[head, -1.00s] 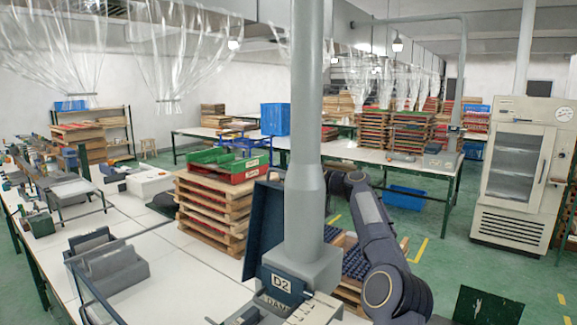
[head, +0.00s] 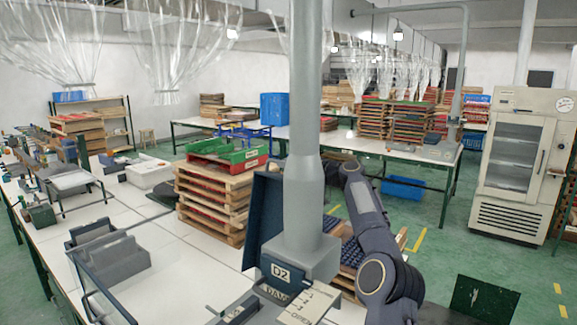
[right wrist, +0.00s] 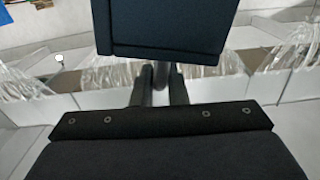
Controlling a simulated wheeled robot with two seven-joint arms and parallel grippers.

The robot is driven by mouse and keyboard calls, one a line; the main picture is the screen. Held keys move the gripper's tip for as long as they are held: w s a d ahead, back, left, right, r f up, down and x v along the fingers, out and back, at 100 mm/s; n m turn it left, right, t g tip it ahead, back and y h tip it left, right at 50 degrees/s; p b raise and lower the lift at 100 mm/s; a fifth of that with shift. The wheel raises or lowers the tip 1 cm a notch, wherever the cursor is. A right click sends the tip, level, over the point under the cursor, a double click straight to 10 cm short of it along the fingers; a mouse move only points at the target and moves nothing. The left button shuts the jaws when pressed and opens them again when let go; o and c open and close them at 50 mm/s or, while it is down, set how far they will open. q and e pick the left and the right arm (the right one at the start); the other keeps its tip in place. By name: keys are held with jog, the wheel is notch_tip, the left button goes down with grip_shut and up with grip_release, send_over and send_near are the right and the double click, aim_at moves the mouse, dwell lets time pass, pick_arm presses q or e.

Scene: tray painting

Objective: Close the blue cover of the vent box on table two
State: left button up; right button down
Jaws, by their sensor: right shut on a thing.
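The right wrist view shows a dark blue panel (right wrist: 165,30), apparently the cover, just beyond my right gripper (right wrist: 162,75). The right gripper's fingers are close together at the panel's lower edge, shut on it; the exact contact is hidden. In the head view the duct hides the gripper's end. My left gripper is not in view.
A stack of wooden trays (head: 210,205) with green and red bins stands left of the cover. A cream plate (head: 308,303) lies at the box's front. Grey holders (head: 108,255) stand at the left. White table top is clear between them.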

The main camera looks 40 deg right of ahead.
jog(key=a+b, duration=0.2)
jog(key=s+a+n+b, duration=0.1)
jog(key=b, duration=0.2)
jog(key=shift+a+f, duration=0.1)
jog(key=shift+a, duration=0.3)
jog(key=shift+s+a+r+b, duration=0.15)
jog(key=shift+a+r+b, duration=0.15)
jog(key=shift+b, duration=0.15)
jog(key=c, duration=1.5)
grip_release()
jog(key=b, duration=0.5)
send_near(280, 177)
notch_tip(280, 177, up, 4)
jog(key=w+a, duration=0.2)
jog(key=shift+s+d+f, duration=0.1)
jog(key=shift+s, duration=0.35)
